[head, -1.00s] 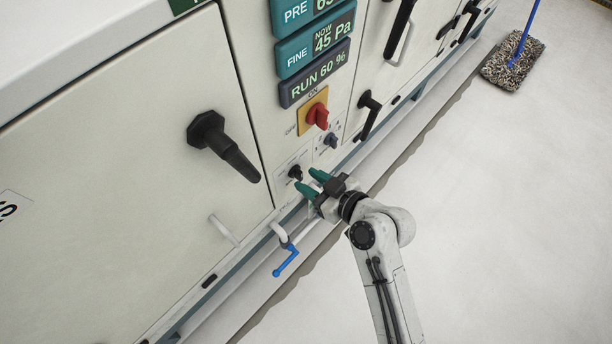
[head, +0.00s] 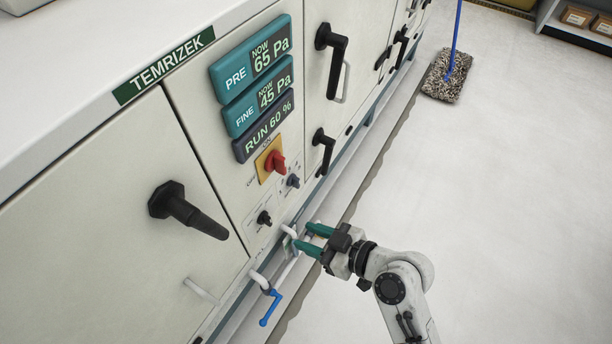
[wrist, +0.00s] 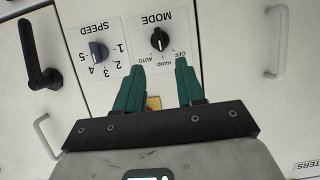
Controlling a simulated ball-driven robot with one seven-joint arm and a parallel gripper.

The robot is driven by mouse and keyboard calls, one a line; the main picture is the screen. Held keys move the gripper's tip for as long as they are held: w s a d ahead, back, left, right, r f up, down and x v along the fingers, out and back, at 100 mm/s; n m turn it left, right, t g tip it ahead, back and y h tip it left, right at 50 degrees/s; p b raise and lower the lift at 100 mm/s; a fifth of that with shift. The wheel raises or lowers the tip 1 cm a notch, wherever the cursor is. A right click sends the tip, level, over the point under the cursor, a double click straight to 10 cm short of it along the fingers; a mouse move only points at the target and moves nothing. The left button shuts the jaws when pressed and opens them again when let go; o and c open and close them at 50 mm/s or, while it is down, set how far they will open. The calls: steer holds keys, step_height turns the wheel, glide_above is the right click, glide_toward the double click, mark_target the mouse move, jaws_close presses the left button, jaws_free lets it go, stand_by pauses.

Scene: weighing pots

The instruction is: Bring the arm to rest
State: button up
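My gripper (head: 309,239) is in front of the cabinet's lower panel, low and to the right of the black MODE knob (head: 264,218). Its two green fingers are apart with nothing between them, and the wrist view also shows the open gripper (wrist: 160,66). There the MODE knob (wrist: 159,39), with OFF, HAND and AUTO marks, appears upside down beyond the fingertips, apart from them. The grey-blue SPEED knob (wrist: 97,50) is left of it. My arm reaches in from the lower right of the head view, bent at the elbow.
A red switch (head: 276,162) sits on a yellow plate above the knobs. A large black door handle (head: 188,212) sticks out at left. A blue valve lever (head: 270,306) hangs low near the gripper. A mop (head: 446,76) stands farther back. The floor (head: 500,180) at right is clear.

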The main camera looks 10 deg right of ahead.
steer(key=s+d+f+m+g+h, duration=0.2)
steer(key=s+d+m+g+h, duration=0.25)
steer(key=s+d, duration=0.6)
steer(key=s+d+f+m+g+h, duration=0.25)
steer(key=s+d+m+h, duration=0.35)
steer(key=s+d, duration=0.45)
step_height(320, 180, up, 25)
steer(key=d+p, duration=0.1)
steer(key=p, duration=2.3)
steer(key=shift+w+d+f, duration=0.15)
steer(key=shift+w+d, duration=0.2)
steer(key=shift+w, duration=0.1)
steer(key=shift+h, duration=0.25)
